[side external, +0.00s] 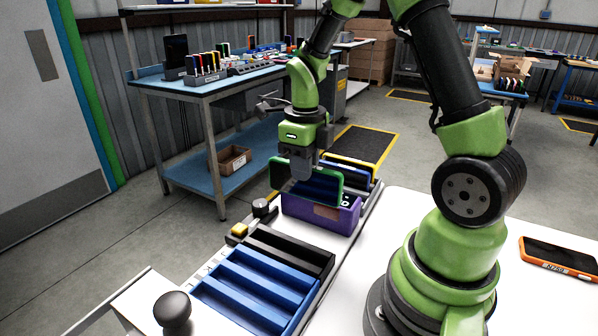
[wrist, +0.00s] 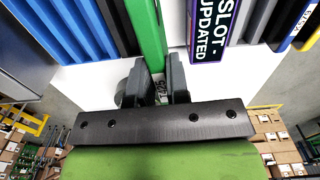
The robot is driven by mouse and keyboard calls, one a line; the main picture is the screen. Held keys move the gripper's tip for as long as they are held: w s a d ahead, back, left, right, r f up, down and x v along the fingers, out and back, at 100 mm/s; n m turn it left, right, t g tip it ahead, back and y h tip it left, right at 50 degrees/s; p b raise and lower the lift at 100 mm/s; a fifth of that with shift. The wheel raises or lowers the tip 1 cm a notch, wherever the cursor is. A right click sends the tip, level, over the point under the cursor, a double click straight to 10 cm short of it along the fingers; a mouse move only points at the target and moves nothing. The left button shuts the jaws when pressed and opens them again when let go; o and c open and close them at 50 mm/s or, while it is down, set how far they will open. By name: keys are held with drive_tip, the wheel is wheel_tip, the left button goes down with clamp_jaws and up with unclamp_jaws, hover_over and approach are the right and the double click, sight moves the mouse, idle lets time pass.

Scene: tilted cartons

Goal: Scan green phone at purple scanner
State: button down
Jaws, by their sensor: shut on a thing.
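The green phone (side external: 335,188) is held on edge in my gripper (side external: 300,176), just above and at the near left of the purple scanner (side external: 322,212) in the side view. In the wrist view my gripper (wrist: 156,72) has its two dark fingers closed on the end of the green phone (wrist: 150,30). The purple scanner (wrist: 203,28), with white lettering that reads "SLOT - UPDATED", lies just right of the phone there, with a narrow gap between them. From the side view I cannot tell whether the phone touches the scanner.
A blue slotted rack (side external: 250,290) and a black rack (side external: 290,250) lie in front of the scanner. A yellow button (side external: 239,229) and a black knob (side external: 172,308) are at the left. An orange phone (side external: 558,257) lies on the white table (side external: 535,310) at right.

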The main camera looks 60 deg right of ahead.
sight(305, 197)
drive_tip(key=shift+d+f+m, duration=0.1)
drive_tip(key=shift+f+m, duration=0.05)
drive_tip(key=shift+m, duration=0.15)
drive_tip(key=shift+f, duration=4.3)
drive_tip(key=shift+r, duration=3)
